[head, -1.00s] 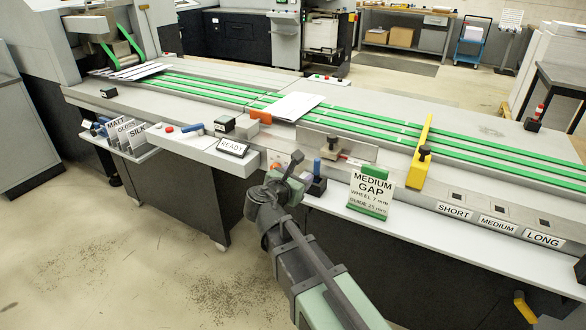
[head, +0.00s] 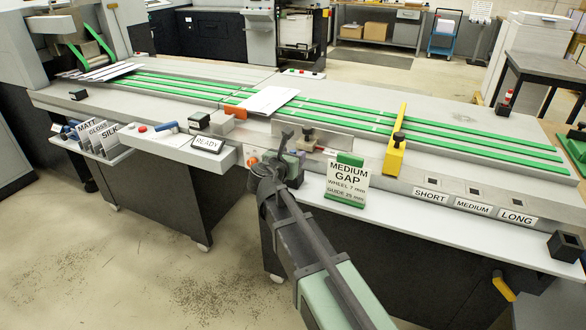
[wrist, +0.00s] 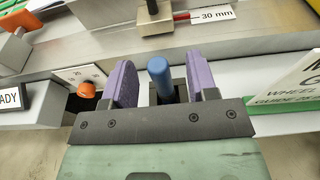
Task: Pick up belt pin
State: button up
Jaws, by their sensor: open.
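A blue pin (wrist: 159,76), which I take to be the belt pin, stands between the two purple fingers of my gripper (wrist: 160,82) in the wrist view. In the head view my gripper (head: 288,150) is at the machine's front edge and hides the pin.
A clamp with a black knob (head: 308,134) stands just beyond my gripper. The MEDIUM GAP sign (head: 348,182) is close on the right, the READY sign (head: 208,144) on the left. An orange knob (wrist: 87,90) is left of the fingers. A black socket block (head: 563,246) stands far right.

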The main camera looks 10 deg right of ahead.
jog(key=shift+w+d+f, duration=0.2)
jog(key=shift+w+d, duration=0.1)
jog(key=shift+w, duration=0.2)
jog(key=shift+s+r, duration=0.1)
grip_shut()
jog(key=shift+r, duration=0.1)
notch_tip(320, 180, up, 20)
jog(key=p, duration=2)
